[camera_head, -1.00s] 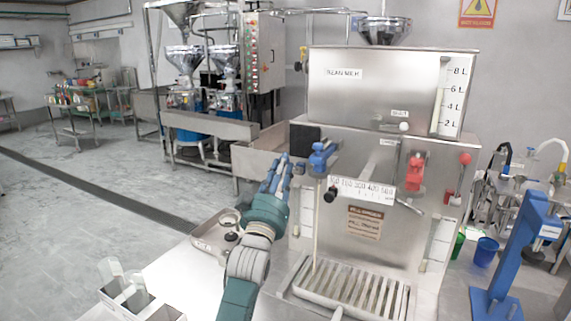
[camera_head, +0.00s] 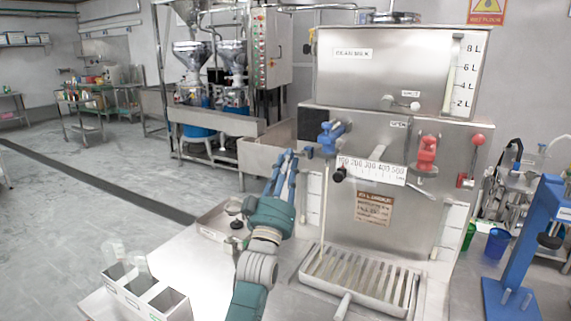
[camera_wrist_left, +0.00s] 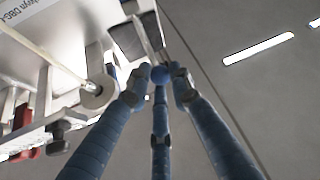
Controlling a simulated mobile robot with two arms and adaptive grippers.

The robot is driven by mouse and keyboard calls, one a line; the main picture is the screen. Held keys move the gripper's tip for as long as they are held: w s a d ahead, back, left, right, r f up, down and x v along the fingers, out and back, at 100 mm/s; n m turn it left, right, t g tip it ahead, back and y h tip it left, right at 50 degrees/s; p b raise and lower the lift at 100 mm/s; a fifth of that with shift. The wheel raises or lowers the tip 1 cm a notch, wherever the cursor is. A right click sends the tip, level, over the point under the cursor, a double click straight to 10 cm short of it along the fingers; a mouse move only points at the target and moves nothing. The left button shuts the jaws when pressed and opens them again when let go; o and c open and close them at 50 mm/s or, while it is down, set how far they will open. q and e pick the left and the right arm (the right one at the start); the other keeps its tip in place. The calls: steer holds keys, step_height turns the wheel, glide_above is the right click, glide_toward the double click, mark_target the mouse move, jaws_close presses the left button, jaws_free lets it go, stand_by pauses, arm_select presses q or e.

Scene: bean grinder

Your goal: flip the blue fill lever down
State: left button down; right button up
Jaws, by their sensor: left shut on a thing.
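The blue fill lever (camera_head: 331,136) is on the upper left front of the steel filling machine (camera_head: 365,205). My left gripper (camera_head: 289,156) reaches up from below with its blue fingers raised close to the left side of the lever. My right gripper is not in view.
A red lever (camera_head: 427,153) sits further right on the machine. A slotted drip tray (camera_head: 355,280) lies below. A box with bottles (camera_head: 150,295) stands front left, and a blue stand (camera_head: 522,240) at right. Open floor lies left.

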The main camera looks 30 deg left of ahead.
arm_select(q)
steer(key=shift+w+f, duration=0.3)
steer(key=shift+f, duration=0.45)
steer(key=c, duration=1.9)
jaws_free()
steer(key=o, duration=0.4)
steer(key=shift+w+f, duration=0.15)
steer(key=shift+w, duration=0.15)
steer(key=shift+c, duration=0.2)
steer(key=v, duration=1.1)
steer(key=shift+s+d, duration=0.15)
steer(key=shift+s, duration=0.35)
